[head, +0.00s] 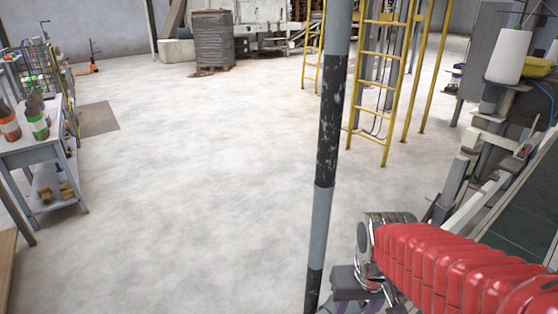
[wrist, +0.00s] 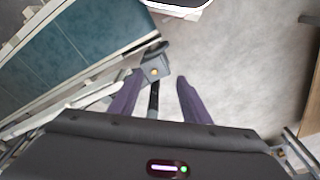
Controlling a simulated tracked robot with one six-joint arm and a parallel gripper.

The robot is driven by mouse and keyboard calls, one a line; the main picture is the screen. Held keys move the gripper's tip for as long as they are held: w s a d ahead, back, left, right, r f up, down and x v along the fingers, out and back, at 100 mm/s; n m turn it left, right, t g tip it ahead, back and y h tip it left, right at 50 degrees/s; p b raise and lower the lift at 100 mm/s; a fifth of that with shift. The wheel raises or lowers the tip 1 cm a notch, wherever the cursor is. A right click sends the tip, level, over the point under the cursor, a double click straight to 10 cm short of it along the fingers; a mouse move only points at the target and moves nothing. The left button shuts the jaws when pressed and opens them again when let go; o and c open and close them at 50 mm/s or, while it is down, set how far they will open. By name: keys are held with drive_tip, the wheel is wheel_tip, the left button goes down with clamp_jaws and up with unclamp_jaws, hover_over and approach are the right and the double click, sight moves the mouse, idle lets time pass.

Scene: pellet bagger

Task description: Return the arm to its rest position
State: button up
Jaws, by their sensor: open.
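My gripper (wrist: 158,80) shows in the wrist view with its two dark purple fingers spread apart. It is open, and nothing is held between the fingers. A grey block with an orange spot (wrist: 154,69) shows beyond and between the fingertips; I cannot tell how far below it is. In the head view my arm in its red ribbed cover reaches in from the lower right. Its end is low, at the bottom edge, and the fingers are mostly hidden there.
A banded grey and black pole (head: 328,120) stands just left of my arm's end. Machinery with a conveyor-like frame (head: 520,185) lies close on the right. A yellow ladder (head: 375,90) stands behind. A workbench with bottles (head: 35,150) is at left. The middle floor (head: 190,200) is clear.

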drive_tip(key=s+r+t, duration=0.4)
drive_tip(key=s+r, duration=0.1)
drive_tip(key=r, duration=0.4)
drive_tip(key=shift+r, duration=0.35)
drive_tip(key=shift+s+a, duration=0.1)
drive_tip(key=shift+c, duration=0.5)
drive_tip(key=shift+c, duration=0.8)
drive_tip(key=shift+a, duration=0.1)
drive_tip(key=shift+c, duration=0.2)
